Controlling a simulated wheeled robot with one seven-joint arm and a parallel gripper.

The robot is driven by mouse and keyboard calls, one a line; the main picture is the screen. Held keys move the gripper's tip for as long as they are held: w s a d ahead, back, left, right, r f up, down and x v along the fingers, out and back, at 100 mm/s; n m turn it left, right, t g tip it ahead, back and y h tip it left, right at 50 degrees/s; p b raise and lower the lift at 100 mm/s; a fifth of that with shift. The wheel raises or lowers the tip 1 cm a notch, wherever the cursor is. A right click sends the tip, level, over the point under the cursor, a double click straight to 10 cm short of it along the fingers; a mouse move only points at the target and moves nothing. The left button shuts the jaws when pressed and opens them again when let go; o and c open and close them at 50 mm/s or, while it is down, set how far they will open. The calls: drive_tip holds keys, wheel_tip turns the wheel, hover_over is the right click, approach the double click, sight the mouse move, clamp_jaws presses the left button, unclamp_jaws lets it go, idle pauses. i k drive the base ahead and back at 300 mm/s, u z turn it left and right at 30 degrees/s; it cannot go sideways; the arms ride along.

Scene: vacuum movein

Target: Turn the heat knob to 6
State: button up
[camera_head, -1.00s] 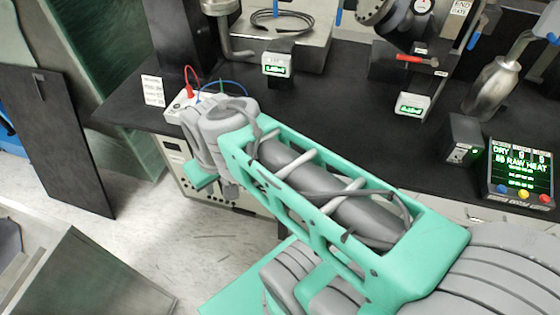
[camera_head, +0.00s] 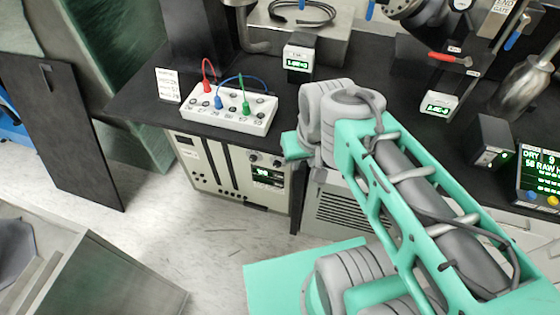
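A cream control panel (camera_head: 215,165) is set in the front of the black bench, below the white box with cables. It has dark vertical slots, small dark knobs (camera_head: 252,157) near its top right and a lit green display (camera_head: 268,176). Which knob is the heat knob, and its setting, are too small to tell. My teal and grey arm reaches up from the lower right, and its grey joint stands just right of the panel. I cannot see my gripper's fingers.
A white box (camera_head: 228,108) with red, blue and green plugs sits on the bench (camera_head: 140,100) above the panel. A grey louvred vent (camera_head: 338,205) is right of the panel. A dark board (camera_head: 60,130) leans at the left. Pale floor (camera_head: 215,230) is clear before the panel.

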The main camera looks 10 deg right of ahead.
sight(276, 163)
drive_tip(key=u, duration=2.3)
drive_tip(key=i, duration=0.45)
drive_tip(key=z, duration=0.1)
